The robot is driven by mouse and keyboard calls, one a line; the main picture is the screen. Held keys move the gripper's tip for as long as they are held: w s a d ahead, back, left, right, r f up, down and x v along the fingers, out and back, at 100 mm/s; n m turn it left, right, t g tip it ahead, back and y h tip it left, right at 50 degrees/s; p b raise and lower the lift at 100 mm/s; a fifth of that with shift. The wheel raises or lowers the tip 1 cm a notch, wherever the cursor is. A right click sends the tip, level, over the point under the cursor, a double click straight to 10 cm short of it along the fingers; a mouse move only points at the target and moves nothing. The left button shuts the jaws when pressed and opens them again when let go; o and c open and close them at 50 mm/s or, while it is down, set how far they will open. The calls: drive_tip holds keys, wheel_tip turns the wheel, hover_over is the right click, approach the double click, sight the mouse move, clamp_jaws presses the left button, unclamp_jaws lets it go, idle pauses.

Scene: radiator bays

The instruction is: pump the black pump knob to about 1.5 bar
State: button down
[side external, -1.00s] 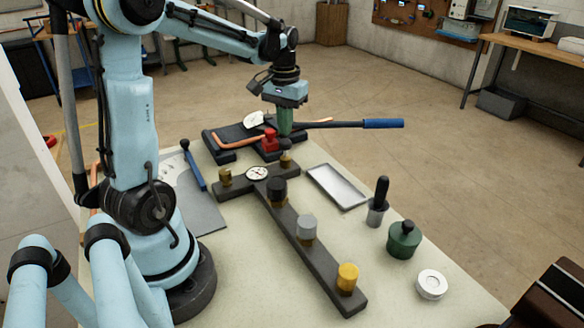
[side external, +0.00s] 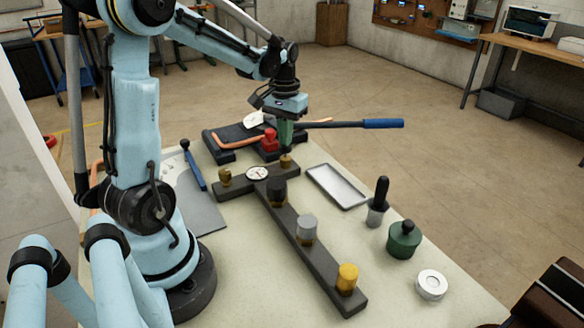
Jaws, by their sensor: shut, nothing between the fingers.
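A dark T-shaped manifold (side external: 288,226) lies on the bench. A black knob (side external: 277,184) stands upright on it, just right of a round white pressure gauge (side external: 257,173). The gauge is too small to read. My gripper (side external: 286,147) points straight down, behind and above the black knob in the picture, close over a brass fitting (side external: 286,160) at the manifold's far end. Its green fingers are shut and empty. I see no contact with the knob; whether the fingertips touch the brass fitting I cannot tell.
A red block (side external: 269,139) and a blue-handled lever (side external: 383,124) lie behind. To the right are an empty tray (side external: 337,184), a black-handled tool (side external: 378,206) and a green pot (side external: 404,241).

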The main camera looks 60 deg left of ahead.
drive_tip(key=shift+f, duration=0.4)
drive_tip(key=shift+r, duration=1.85)
drive_tip(key=shift+w, duration=0.1)
drive_tip(key=w+a+r, duration=0.3)
drive_tip(key=w+r, duration=0.2)
drive_tip(key=w, duration=0.4)
drive_tip(key=shift+s, duration=0.15)
